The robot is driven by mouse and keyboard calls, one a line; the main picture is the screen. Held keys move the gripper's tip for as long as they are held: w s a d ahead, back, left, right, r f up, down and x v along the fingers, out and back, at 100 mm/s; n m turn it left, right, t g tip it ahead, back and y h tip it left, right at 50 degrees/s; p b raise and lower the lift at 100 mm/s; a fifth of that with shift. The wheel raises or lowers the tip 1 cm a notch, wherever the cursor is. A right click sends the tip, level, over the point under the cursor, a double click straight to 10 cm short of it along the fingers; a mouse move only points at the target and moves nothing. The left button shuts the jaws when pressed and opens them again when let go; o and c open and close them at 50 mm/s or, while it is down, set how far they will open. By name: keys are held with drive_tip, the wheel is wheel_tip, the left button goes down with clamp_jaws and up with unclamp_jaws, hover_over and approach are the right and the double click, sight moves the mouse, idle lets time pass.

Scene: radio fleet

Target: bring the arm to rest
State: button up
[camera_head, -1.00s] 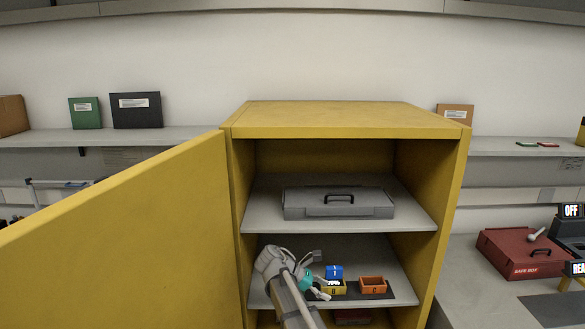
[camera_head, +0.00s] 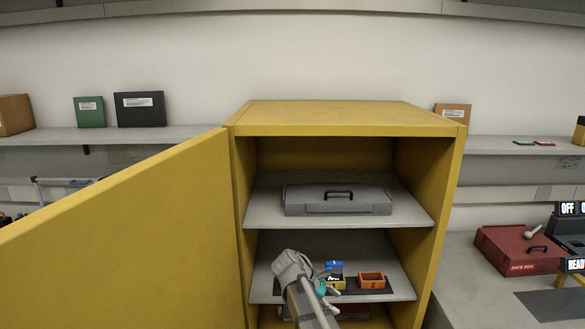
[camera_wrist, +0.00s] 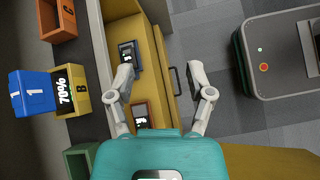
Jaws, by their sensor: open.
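My arm (camera_head: 308,300) reaches up from the bottom of the head view, in front of the open yellow cabinet (camera_head: 345,118). My gripper (camera_head: 326,287) is small there and partly hidden by the arm, in front of the lower shelf. In the wrist view my gripper (camera_wrist: 159,75) is open, its two fingers wide apart with nothing held between them. Below the fingers is a yellow drawer-like tray (camera_wrist: 156,90) with a dark handle. Two small devices with lit screens (camera_wrist: 130,57) lie in it.
A grey case (camera_head: 337,201) lies on the upper shelf. The cabinet door (camera_head: 130,225) stands open at left. A red safe box (camera_head: 518,252) is at right.

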drive_tip(key=s+d+f+m+y, duration=0.2)
drive_tip(key=s+m+y, duration=0.2)
drive_tip(key=s+m, duration=0.2)
drive_tip(key=s+d+f+m+y, duration=0.2)
drive_tip(key=s+f+m+y, duration=0.1)
drive_tip(key=s+m+y, duration=0.2)
drive_tip(key=shift+s+d+m+p, duration=0.35)
drive_tip(key=shift+s+m, duration=0.95)
drive_tip(key=shift+m, duration=0.9)
drive_tip(key=shift+f, duration=0.1)
drive_tip(key=shift+c, duration=0.8)
